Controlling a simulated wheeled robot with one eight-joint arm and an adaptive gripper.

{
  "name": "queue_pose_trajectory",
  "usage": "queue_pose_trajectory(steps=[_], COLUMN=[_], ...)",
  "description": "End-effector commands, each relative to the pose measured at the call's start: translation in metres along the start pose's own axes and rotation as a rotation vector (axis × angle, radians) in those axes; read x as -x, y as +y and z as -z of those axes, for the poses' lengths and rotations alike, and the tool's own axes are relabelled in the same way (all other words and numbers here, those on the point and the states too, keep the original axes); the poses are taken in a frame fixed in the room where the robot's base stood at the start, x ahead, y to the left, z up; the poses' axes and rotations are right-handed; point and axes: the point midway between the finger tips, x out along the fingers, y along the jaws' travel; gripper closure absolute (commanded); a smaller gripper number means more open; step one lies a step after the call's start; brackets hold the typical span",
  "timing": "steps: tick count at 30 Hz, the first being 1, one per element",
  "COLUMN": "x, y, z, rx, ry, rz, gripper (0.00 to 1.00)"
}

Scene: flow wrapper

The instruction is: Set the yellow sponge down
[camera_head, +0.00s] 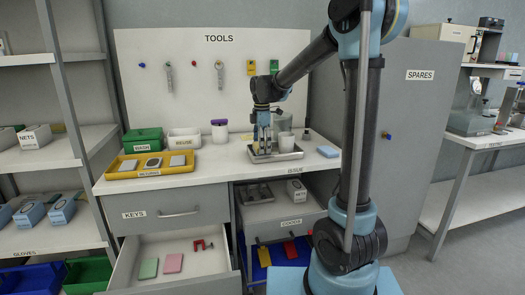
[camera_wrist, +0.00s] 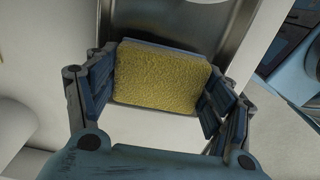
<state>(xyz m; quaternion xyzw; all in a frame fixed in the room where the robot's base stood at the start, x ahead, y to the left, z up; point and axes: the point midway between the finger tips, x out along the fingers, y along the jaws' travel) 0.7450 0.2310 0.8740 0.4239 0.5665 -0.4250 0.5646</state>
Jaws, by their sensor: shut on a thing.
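The yellow sponge (camera_wrist: 160,78) is held between the fingers of my gripper (camera_wrist: 160,85) in the wrist view. The fingers press on its left and right sides. Behind it lies a metal tray (camera_wrist: 222,25), partly hidden by the sponge; I cannot tell whether the sponge touches it. In the head view my gripper (camera_head: 263,142) is over the metal tray (camera_head: 290,155) on the white counter (camera_head: 222,170). The sponge is hard to make out there.
A light blue sponge or cloth (camera_head: 328,151) lies to the right. An open drawer (camera_head: 205,262) is below.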

Motion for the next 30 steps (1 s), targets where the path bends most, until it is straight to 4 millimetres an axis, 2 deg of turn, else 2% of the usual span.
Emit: queue_pose_trajectory(steps=[4,14,15,17,30], x=[-0.015,-0.018,-0.017,-0.017,-0.017], y=[0.0,0.0,0.0,0.0,0.0], z=[0.0,0.0,0.0,-0.001,-0.001], rx=[0.0,-0.001,-0.001,-0.001,-0.002], ry=[0.0,0.0,0.0,0.0,0.0], rz=[0.0,0.0,0.0,0.0,0.0], gripper=[0.38,0.38,0.17,0.06,0.06])
